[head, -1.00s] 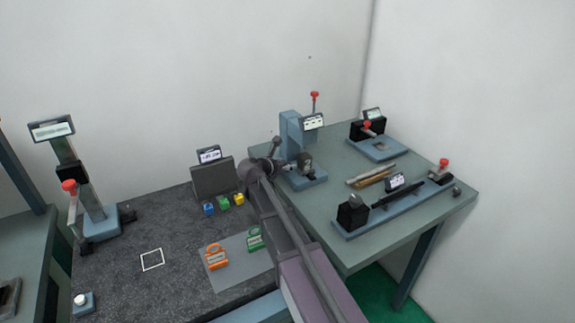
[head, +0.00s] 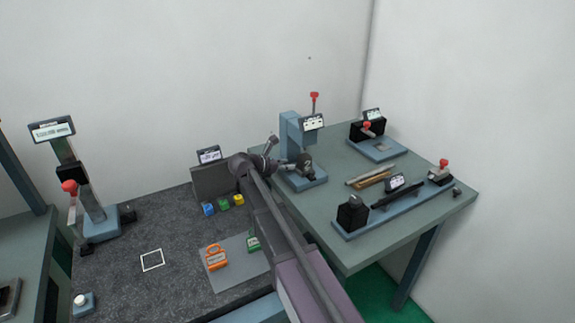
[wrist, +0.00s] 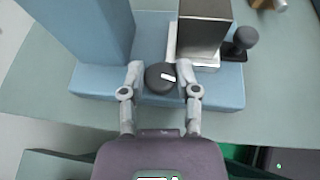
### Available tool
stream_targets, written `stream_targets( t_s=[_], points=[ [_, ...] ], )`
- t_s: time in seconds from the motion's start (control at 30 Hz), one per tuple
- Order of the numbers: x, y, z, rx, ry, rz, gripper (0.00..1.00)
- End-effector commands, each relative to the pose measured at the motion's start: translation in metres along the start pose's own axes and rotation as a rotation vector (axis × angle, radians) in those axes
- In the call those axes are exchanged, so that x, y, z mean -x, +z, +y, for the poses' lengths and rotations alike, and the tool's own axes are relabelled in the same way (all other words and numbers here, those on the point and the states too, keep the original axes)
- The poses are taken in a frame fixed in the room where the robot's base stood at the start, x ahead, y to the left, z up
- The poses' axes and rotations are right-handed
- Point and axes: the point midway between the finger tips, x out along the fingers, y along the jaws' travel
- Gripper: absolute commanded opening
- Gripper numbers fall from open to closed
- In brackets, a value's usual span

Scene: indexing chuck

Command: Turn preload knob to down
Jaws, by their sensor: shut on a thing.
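The round black preload knob (wrist: 158,80) with a white mark sits at the front of the blue-based chuck fixture (wrist: 222,100). The mark lies on the knob's right side in the wrist view. My gripper (wrist: 160,70) has one finger on each side of the knob and is shut on it. In the head view my gripper (head: 289,163) reaches the front left of the fixture (head: 290,130), and the knob cannot be made out there.
A blue column (wrist: 85,30) rises at left. Rods (head: 370,177) and a long blue fixture (head: 350,229) lie farther right on the table.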

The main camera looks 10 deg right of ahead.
Motion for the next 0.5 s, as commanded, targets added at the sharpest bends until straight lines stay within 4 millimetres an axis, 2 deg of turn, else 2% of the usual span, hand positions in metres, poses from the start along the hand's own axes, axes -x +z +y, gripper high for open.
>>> stream_targets(
  t_s=[0.33,0.37,0.47,0.5],
  points=[
    [0.0006,0.0002,0.0027,-0.006,-0.009,-0.002,0.00],
    [0.0006,0.0002,0.0028,-0.006,-0.009,-0.002,0.44],
    [0.0007,0.0001,0.0026,-0.006,-0.008,-0.002,0.74],
    [0.0007,0.0001,0.0025,-0.006,-0.009,-0.002,0.75]
  ],
)
